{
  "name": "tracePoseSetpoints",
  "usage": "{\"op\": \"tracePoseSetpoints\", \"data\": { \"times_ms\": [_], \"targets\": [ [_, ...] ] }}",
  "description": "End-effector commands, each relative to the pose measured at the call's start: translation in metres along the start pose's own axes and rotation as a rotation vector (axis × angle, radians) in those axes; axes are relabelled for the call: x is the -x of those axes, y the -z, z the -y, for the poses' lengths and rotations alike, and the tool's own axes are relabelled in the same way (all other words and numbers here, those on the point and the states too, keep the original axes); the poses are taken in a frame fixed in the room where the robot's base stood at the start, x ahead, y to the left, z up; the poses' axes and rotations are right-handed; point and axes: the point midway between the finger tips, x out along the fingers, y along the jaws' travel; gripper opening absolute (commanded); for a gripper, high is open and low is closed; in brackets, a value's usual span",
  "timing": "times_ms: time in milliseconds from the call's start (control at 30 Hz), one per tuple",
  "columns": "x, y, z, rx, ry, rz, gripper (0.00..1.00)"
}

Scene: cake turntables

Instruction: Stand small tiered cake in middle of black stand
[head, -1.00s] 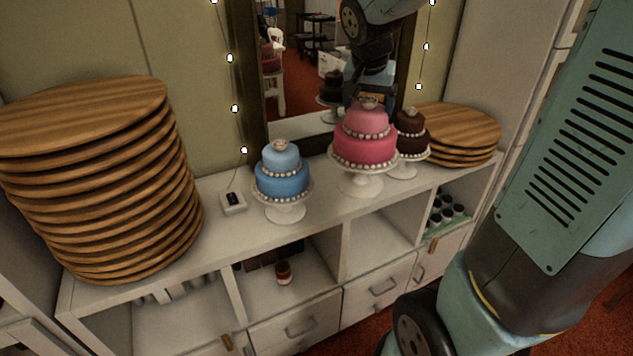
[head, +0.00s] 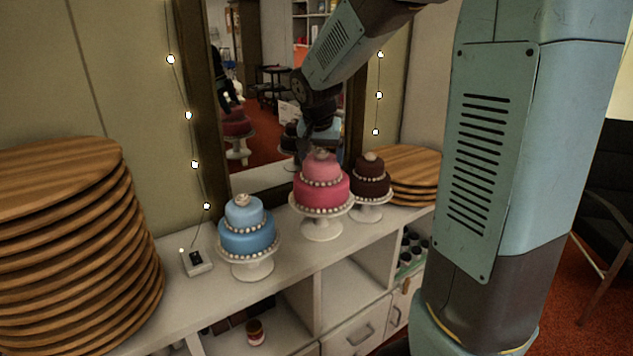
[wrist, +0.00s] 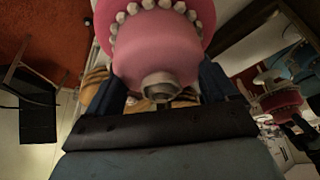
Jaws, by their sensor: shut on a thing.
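The pink two-tier cake (head: 321,190) is on a white pedestal stand (head: 322,228) on the shelf unit, upright, with a small ornament on top. My gripper (head: 319,146) comes down from above onto its top tier. In the wrist view the dark fingers of my gripper (wrist: 160,88) are on either side of the upper tier of the pink cake (wrist: 158,50), shut on it. I cannot tell whether the cake still rests fully on its stand. I see no black stand in these views.
A blue tiered cake (head: 246,228) stands to the left and a chocolate one (head: 371,178) close to the right, both on white stands. Stacks of wooden boards (head: 75,240) stand left and right (head: 405,165). A mirror (head: 270,110) is behind. A small box (head: 196,262) lies on the top.

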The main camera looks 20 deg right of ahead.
Motion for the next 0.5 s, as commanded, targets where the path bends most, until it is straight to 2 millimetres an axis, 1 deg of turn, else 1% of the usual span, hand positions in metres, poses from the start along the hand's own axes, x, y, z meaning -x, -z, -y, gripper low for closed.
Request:
{"op": "tracePoseSetpoints", "data": {
  "times_ms": [33, 167, 300, 500],
  "targets": [
    [-0.007, 0.006, 0.004, 0.000, 0.000, 0.000, 0.01],
    [-0.022, 0.021, 0.011, 0.000, 0.000, -0.001, 0.01],
    [-0.048, 0.026, 0.016, -0.001, -0.002, 0.002, 0.01],
    [-0.075, 0.035, 0.024, -0.001, 0.000, -0.001, 0.01]
  ]
}}
